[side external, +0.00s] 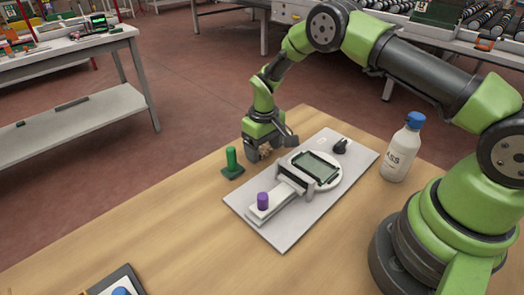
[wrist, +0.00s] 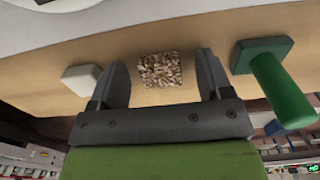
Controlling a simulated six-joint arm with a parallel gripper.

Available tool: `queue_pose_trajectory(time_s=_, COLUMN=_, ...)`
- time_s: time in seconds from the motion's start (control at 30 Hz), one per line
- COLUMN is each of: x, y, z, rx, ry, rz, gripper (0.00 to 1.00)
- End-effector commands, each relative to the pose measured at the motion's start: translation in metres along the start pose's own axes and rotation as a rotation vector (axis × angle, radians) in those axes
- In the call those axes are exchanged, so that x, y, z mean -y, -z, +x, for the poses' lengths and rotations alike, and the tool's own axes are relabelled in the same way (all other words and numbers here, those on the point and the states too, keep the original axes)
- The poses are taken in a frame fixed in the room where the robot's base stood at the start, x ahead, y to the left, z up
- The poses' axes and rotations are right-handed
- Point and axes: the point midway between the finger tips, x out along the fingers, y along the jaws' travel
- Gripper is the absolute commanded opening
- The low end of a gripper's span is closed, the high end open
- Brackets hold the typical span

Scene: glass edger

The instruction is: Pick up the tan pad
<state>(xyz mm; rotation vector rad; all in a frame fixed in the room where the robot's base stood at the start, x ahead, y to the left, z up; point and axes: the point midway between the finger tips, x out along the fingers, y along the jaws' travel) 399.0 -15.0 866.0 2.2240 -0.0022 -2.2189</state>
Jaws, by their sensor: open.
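The tan pad (wrist: 160,70) is a small speckled brown-and-cream block on the wooden table. In the wrist view it lies between the two fingers of my gripper (wrist: 160,80), near their tips, with a visible gap on each side. In the side view my gripper (side external: 265,151) is low over the table behind the grey plate. A small part of the tan pad (side external: 265,150) shows there between the fingers; the rest is hidden. My gripper is open and holds nothing.
A green-handled tool on a square base (side external: 232,163) stands close to my gripper, at right in the wrist view (wrist: 280,88). A white block (wrist: 82,78) lies on the other side. The grey plate (side external: 285,235) bears a white device with a purple knob (side external: 262,201). A white bottle (side external: 402,150) stands at right.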

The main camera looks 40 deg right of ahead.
Motion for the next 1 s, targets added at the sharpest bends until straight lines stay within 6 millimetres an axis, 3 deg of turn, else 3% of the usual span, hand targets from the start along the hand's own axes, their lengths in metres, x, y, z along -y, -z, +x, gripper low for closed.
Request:
queue_pose_trajectory(time_s=0.07, x=0.0, y=0.0, z=0.0, rx=0.0, ry=0.0, rz=0.0, gripper=0.72)
queue_pose_trajectory(time_s=0.3, x=0.0, y=0.0, z=-0.001, rx=0.0, ry=0.0, rz=0.0, gripper=0.19)
queue_pose_trajectory(time_s=0.67, x=0.0, y=0.0, z=-0.003, rx=-0.001, ry=0.0, rz=-0.001, gripper=0.19)
queue_pose_trajectory(time_s=0.77, x=0.0, y=0.001, z=-0.014, rx=-0.004, ry=-0.001, rz=-0.001, gripper=0.19)
queue_pose_trajectory(time_s=1.0, x=0.0, y=0.001, z=-0.064, rx=-0.004, ry=0.0, rz=-0.001, gripper=0.19)
